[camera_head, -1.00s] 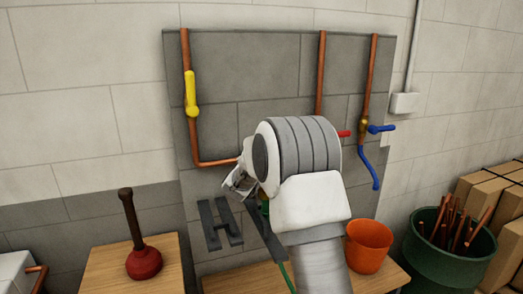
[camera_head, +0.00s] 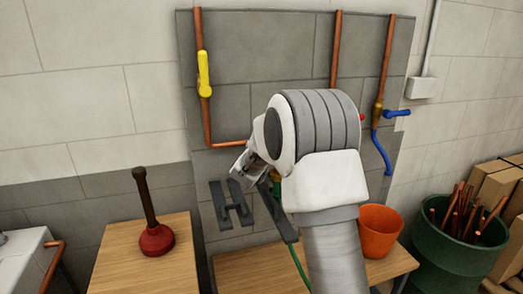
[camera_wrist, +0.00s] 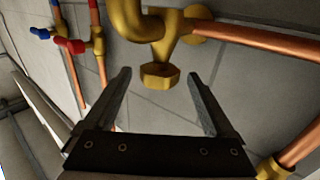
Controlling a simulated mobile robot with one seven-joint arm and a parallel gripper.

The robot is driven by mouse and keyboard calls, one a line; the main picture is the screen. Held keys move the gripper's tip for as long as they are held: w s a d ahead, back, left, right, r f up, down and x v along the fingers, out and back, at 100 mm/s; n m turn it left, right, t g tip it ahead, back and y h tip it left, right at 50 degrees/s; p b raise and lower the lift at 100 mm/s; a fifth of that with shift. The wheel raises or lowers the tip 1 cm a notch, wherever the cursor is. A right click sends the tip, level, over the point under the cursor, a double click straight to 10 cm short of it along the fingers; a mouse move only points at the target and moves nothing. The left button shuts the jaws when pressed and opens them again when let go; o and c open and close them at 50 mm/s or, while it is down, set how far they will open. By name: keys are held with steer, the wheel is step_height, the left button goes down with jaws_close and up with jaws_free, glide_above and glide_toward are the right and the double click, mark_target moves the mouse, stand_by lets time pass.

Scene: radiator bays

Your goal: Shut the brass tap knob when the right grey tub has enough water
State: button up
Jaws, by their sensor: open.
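A brass tap body with a bent neck (camera_wrist: 150,25) fills the top of the wrist view, joined to a copper pipe on its right. A six-sided brass knob (camera_wrist: 160,76) sticks out below it. My gripper (camera_wrist: 159,88) is open, with one finger to each side of the knob and a gap on both sides; I cannot tell how far the fingertips reach along it. In the head view my gripper (camera_head: 246,170) is by the board, partly hidden by my arm. No grey tub and no water show in either view.
A yellow lever (camera_head: 204,74) sits on the left pipe; a blue lever (camera_head: 396,113) is on the right pipe. A plunger (camera_head: 156,240) stands on a wooden table. An orange bucket (camera_head: 379,230) and a green bin (camera_head: 450,255) stand at right.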

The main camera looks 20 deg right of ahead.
steer(key=v, duration=1.5)
steer(key=shift+a, duration=0.15)
